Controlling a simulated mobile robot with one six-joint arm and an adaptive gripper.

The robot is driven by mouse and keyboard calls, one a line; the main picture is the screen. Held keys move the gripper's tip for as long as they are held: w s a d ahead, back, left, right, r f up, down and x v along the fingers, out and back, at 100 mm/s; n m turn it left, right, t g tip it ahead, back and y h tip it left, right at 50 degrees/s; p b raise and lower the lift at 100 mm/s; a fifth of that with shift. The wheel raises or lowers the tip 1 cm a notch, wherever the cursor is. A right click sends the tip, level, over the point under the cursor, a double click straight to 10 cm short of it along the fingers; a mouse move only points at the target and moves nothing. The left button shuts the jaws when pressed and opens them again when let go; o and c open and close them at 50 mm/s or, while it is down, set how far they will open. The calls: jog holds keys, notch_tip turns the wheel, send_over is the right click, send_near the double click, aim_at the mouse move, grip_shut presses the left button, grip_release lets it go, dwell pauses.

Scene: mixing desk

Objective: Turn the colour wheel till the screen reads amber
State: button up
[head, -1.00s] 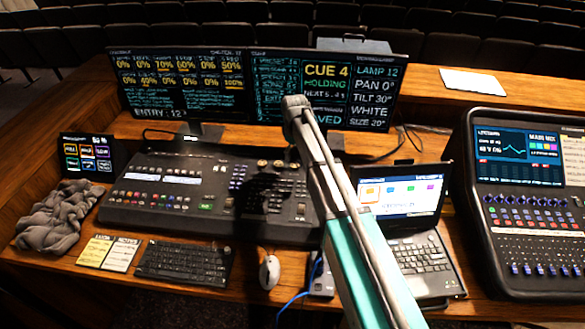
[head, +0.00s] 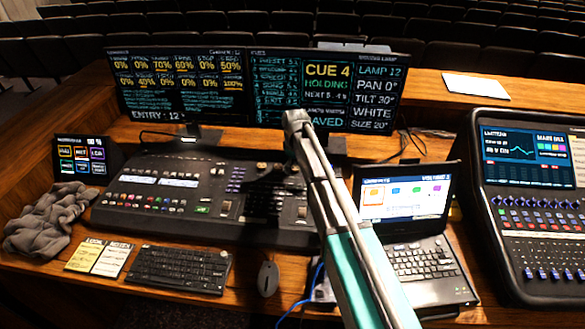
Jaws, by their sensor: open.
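The right-hand monitor (head: 377,92) at the back shows a lamp list: LAMP 12, PAN 0°, TILT 30°, WHITE, SIZE 20°. Its colour line reads white. The lighting console (head: 150,208) lies flat below the monitors, with buttons, faders and small displays. I cannot make out the colour wheel; a dark patch, shadow or something black, and my arm cover the console's right part. My grey and teal arm rises from the bottom right to a joint in front of the monitors. My gripper cannot be made out, so its distance from the wheel does not show.
A laptop (head: 428,270) stands open right of my arm, and an audio mixer (head: 515,225) beyond it. A keyboard (head: 178,269), a mouse (head: 268,279), notes (head: 98,256) and a grey cloth (head: 48,220) lie along the front. A small touchscreen (head: 80,158) stands left.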

jog(key=c, duration=1.1)
jog(key=shift+a, duration=0.2)
jog(key=shift+c, duration=0.2)
jog(key=shift+d, duration=0.1)
jog(key=shift+s+d, duration=0.1)
jog(key=shift+d, duration=0.05)
jog(key=shift+m, duration=0.5)
jog(key=m, duration=0.5)
jog(key=shift+d, duration=0.1)
jog(key=m, duration=0.5)
jog(key=shift+m, duration=0.4)
